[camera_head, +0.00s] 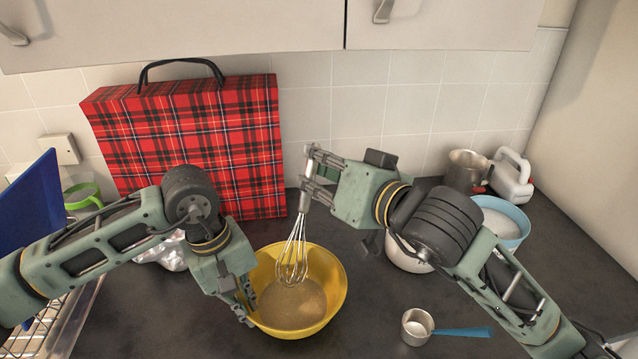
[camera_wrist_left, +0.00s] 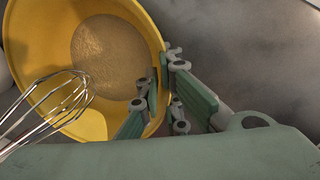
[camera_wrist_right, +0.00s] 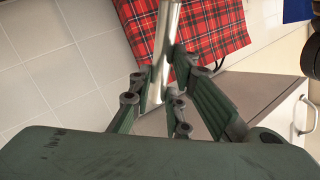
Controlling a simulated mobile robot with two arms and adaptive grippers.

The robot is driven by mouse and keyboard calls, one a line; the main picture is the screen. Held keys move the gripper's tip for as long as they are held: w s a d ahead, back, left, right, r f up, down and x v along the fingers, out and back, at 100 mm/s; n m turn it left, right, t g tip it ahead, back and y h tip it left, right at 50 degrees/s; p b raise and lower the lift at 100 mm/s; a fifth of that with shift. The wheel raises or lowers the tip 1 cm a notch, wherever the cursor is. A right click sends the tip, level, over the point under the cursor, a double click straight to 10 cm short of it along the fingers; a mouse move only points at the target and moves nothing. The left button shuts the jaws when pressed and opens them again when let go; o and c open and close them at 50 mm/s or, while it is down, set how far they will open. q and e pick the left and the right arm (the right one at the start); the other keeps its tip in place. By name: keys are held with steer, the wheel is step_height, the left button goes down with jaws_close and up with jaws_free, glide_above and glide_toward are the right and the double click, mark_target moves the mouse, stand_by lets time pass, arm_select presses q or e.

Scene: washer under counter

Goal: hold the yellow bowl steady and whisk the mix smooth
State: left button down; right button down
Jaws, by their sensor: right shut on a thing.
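The yellow bowl (camera_head: 334,275) stands upright on the dark counter with a tan mix (camera_head: 292,308) in it. It also shows in the left wrist view (camera_wrist_left: 148,30). My left gripper (camera_head: 246,300) is at the bowl's left wall, its fingers close together on both sides of the rim. My right gripper (camera_head: 308,180) is shut on the metal handle of the whisk (camera_head: 293,250), which also shows in the right wrist view (camera_wrist_right: 163,45). The whisk hangs nearly upright. Its wire head is inside the bowl, in front of or in the mix; I cannot tell whether it touches.
A red plaid bag (camera_head: 190,140) stands against the tiles behind. A measuring cup with a blue handle (camera_head: 462,332) lies right of the bowl. A blue bowl (camera_head: 512,218), a metal pitcher (camera_head: 465,170) and a white container (camera_head: 512,178) stand at the back right. Cupboards (camera_head: 180,30) hang above.

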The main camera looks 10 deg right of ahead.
mark_target(319, 147)
arm_select(q)
steer(key=shift+f, duration=0.1)
arm_select(e)
steer(key=shift+r, duration=2.3)
arm_select(q)
steer(key=c, duration=1.9)
jaws_free()
steer(key=shift+o, duration=0.2)
step_height(319, 147, up, 12)
steer(key=a, duration=0.2)
steer(key=shift+w, duration=0.2)
steer(key=shift+s+f, duration=0.1)
